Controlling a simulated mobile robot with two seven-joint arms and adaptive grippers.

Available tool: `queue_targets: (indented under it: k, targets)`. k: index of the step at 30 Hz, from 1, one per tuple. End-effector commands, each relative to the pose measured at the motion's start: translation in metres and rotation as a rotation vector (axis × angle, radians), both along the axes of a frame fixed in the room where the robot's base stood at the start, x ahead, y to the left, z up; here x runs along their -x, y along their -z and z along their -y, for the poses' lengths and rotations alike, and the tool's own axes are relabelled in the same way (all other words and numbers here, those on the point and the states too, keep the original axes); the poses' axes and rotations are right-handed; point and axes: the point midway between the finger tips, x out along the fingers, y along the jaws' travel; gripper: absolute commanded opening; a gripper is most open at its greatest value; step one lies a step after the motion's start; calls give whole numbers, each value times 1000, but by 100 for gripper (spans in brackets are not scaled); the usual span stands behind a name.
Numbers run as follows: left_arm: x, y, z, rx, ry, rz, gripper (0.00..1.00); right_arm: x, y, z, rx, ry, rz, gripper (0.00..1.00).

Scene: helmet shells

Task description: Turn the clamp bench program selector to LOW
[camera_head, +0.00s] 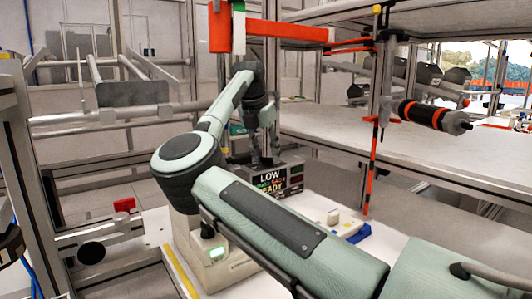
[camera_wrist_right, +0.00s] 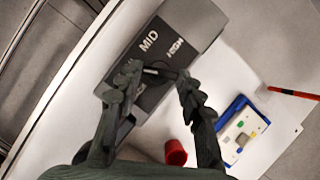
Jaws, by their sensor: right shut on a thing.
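The clamp bench control box (camera_wrist_right: 190,22) is grey, with MID and HIGH printed on its face in the wrist view. The selector knob (camera_wrist_right: 160,72) is a dark bar between my right gripper's fingertips (camera_wrist_right: 158,77). The gripper is shut on it, and its fingers hide part of the face and any label beneath. In the head view my right gripper (camera_head: 265,150) points down behind the box's dark display (camera_head: 272,182). My left gripper does not show.
A white block in a blue tray (camera_wrist_right: 240,130) and a red cup-like piece (camera_wrist_right: 175,152) are near the box. An orange beam (camera_head: 280,31) crosses above; grey shelving (camera_head: 400,140) stands at right.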

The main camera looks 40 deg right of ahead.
Motion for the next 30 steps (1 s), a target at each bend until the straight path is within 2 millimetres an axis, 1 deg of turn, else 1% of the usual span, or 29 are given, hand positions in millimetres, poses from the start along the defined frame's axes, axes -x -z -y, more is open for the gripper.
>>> queue_targets:
  k: [3,4,6,9,19,22,26,30]
  targets:
    - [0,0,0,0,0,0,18,0,-1,0,2,-1,3,9]
    - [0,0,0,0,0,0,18,0,-1,0,2,-1,3,40]
    - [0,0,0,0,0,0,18,0,-1,0,2,-1,3,49]
    - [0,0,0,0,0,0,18,0,-1,0,2,0,2,59]
    - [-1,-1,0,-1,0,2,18,0,0,0,1,-1,1,59]
    - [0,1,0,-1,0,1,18,0,1,0,1,-10,1,59]
    - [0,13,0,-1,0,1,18,1,4,1,0,-70,2,59]
    - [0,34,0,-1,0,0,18,3,7,2,0,-216,5,59]
